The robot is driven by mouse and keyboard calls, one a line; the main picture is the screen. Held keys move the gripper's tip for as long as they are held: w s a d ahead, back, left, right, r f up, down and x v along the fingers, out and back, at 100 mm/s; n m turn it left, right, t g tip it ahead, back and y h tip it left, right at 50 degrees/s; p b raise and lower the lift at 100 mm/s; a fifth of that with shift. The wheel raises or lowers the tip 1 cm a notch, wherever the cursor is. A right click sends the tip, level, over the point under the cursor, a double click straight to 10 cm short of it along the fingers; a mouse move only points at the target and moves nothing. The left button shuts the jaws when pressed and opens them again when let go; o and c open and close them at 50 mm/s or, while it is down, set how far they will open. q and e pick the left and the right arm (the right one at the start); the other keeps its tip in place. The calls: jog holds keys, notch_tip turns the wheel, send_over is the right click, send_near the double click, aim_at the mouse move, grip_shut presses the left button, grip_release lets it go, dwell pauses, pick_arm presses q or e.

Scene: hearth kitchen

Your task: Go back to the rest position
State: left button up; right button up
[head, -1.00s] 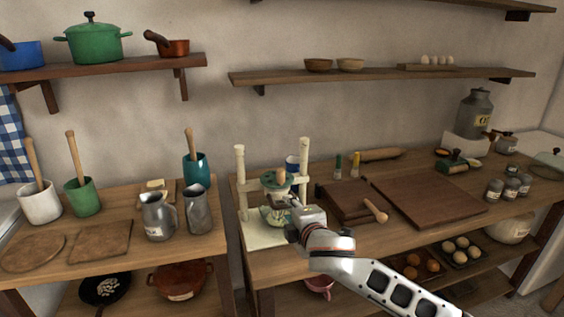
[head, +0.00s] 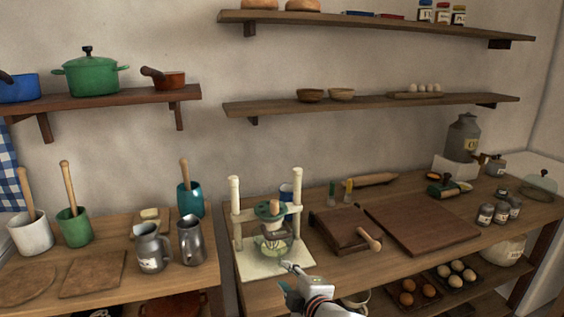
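My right gripper (head: 288,277) is at the bottom middle of the head view, in front of the white base of a two-post stand. Its fingers are small and partly turned away, so I cannot tell whether they are open or shut. No held thing shows at it. The stand (head: 236,209) has cream posts, a teal head with a wooden knob (head: 275,207), and a whisk over a greenish bowl (head: 272,250). My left gripper is not in view.
The right wooden counter holds a dark board (head: 422,228), a box with a wooden mallet (head: 369,239), jars (head: 486,214) and a rolling pin (head: 369,180). The left counter holds metal jugs (head: 150,250) and crocks (head: 74,227). Eggs (head: 457,266) lie on the lower shelf.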

jog(key=s+d+f+m+g, duration=0.1)
jog(key=s+d+f+m, duration=0.25)
jog(key=s+f, duration=0.3)
jog(key=s+d+f+m, duration=0.3)
jog(key=s+f+m, duration=0.15)
jog(key=f, duration=0.35)
jog(key=s+d+f+m+h, duration=0.1)
jog(key=s+d+f+m, duration=0.2)
jog(key=s+d, duration=0.3)
jog(key=s+d+f+m+g+h, duration=0.1)
jog(key=s+d+f+m, duration=0.2)
jog(key=s+d+f, duration=0.3)
jog(key=s+d, duration=0.1)
jog(key=s, duration=0.4)
jog(key=shift+f+h, duration=0.25)
jog(key=shift+h, duration=0.05)
